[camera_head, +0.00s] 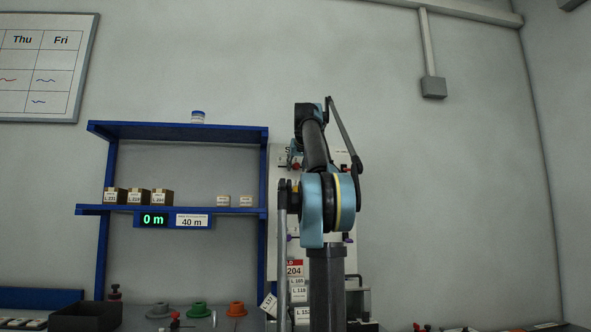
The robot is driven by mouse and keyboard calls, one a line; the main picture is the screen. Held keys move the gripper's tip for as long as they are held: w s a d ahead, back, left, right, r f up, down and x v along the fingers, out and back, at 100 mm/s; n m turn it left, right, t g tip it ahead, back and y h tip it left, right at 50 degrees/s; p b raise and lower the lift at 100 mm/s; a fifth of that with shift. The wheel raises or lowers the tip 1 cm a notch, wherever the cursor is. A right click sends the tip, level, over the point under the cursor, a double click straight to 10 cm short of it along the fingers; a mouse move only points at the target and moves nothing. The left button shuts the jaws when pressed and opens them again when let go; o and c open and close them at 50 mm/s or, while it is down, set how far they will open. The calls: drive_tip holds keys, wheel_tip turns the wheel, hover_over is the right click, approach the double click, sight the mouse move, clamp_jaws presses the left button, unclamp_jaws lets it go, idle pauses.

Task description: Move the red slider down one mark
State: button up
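A pale panel (275,225) stands on the wall behind my arm, which covers most of it. A small red part (296,166) shows at the panel's upper left, close beside my arm; I cannot tell whether it is the red slider. Another small red part shows at the right edge of my arm. Marks and scale are too small or hidden to read. Small dark and teal parts near the upper left red part may belong to my gripper, but its fingers cannot be made out, nor any contact.
A blue shelf (180,131) at left holds boxes (138,197), a green "0 m" display (153,219) and a "40 m" label (192,221). Coloured spools (197,310) and a black bin (86,316) stand below. The wall at right is mostly bare.

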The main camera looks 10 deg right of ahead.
drive_tip(key=v, duration=1.2)
drive_tip(key=shift+f, duration=0.1)
idle(0.4)
drive_tip(key=s+a+f+g+y, duration=0.15)
drive_tip(key=s+f, duration=0.25)
drive_tip(key=f, duration=0.8)
drive_tip(key=s+a+f+n+g, duration=0.1)
drive_tip(key=s+a+f+g, duration=0.2)
drive_tip(key=f, duration=1)
drive_tip(key=s+a+f+g, duration=0.1)
drive_tip(key=s+a+f, duration=0.35)
drive_tip(key=f, duration=0.75)
drive_tip(key=s+f+g, duration=0.2)
drive_tip(key=s+f, duration=0.7)
drive_tip(key=f, duration=0.5)
drive_tip(key=s+f+g, duration=0.1)
drive_tip(key=s+f, duration=0.8)
drive_tip(key=f, duration=0.5)
drive_tip(key=s+f+g, duration=0.2)
drive_tip(key=s+f, duration=0.8)
drive_tip(key=f, duration=0.5)
drive_tip(key=shift+g, duration=0.35)
drive_tip(key=shift+w, duration=0.1)
